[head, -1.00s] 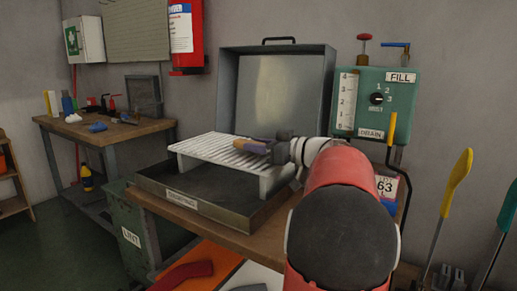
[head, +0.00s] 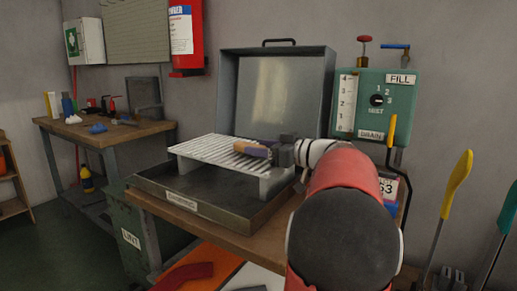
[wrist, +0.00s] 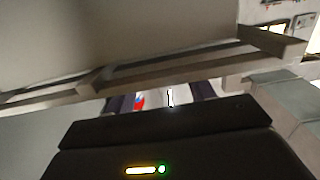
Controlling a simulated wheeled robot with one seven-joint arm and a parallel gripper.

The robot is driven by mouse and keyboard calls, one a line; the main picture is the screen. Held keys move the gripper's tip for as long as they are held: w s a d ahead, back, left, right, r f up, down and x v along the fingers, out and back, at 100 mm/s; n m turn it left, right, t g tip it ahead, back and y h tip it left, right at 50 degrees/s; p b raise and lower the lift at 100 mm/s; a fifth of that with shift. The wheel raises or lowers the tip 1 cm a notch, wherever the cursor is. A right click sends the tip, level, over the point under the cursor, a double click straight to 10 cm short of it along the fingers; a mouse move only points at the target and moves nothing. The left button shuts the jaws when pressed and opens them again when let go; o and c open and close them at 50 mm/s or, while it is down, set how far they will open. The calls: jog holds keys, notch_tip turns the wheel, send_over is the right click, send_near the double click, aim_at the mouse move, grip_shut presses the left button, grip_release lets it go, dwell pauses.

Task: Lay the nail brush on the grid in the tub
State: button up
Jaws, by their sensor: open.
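The tub (head: 215,213) is a shallow dark metal tray on the wooden bench, its tall lid (head: 277,95) raised behind. The grid (head: 205,147) is a pale slatted rack standing in the tub. A tan block, apparently the nail brush (head: 252,151), shows at the fingers, on or just above the slats; contact cannot be told. In the wrist view the fingers (wrist: 160,99) stand apart, and the brush cannot be made out there.
A green fill and drain panel (head: 375,105) with taps stands right of the lid. A side bench (head: 100,136) with bottles and small items is at the left. A lidded green bin (head: 135,235) stands below the tub. Yellow and green handles rise at the right.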

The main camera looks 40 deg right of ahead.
jog(key=v, duration=1.1)
